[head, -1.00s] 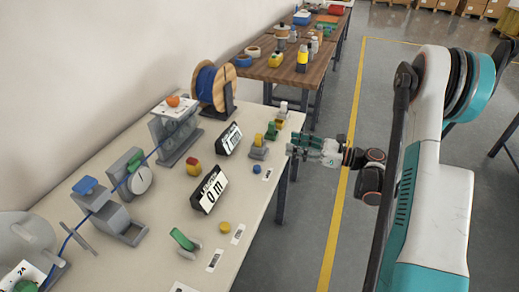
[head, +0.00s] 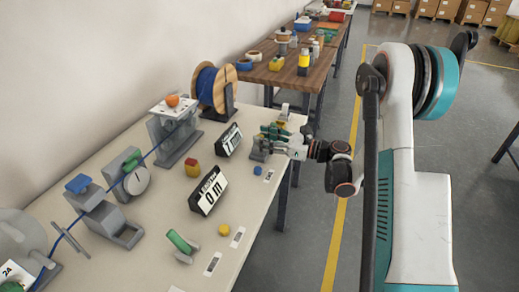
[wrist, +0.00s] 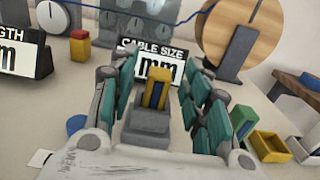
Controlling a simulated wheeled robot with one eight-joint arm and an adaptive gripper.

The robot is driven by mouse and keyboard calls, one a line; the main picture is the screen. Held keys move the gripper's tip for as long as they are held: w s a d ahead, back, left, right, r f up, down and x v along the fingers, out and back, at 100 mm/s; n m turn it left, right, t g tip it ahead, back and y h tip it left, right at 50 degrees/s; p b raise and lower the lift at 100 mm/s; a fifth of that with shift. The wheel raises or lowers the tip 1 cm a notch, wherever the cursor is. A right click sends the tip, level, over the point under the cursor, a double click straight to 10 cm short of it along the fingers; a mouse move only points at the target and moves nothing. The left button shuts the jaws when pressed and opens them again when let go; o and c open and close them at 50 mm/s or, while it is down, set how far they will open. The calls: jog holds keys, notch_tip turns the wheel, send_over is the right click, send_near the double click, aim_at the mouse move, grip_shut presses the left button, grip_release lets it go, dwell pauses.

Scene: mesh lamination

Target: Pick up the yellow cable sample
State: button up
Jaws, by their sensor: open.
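The yellow cable sample (wrist: 155,92) is a small upright yellow block with a dark blue strip on its face. It stands in a grey holder (wrist: 148,128) in the wrist view. My gripper (wrist: 160,85) is open, its teal fingers spread left and right of the sample with a gap on each side. In the head view my gripper (head: 272,138) is over the table's right edge at the holder (head: 257,152), and it hides most of the sample. No finger visibly grips anything.
The cable size display (wrist: 158,64) stands just behind the sample. A green block (wrist: 242,122) and a yellow tray (wrist: 268,145) lie close to the right. A blue button (wrist: 75,124) and a red-yellow block (head: 193,167) are to the left. A cable spool (head: 213,88) stands farther back.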

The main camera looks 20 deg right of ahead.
jog(key=shift+x, duration=1.05)
grip_shut()
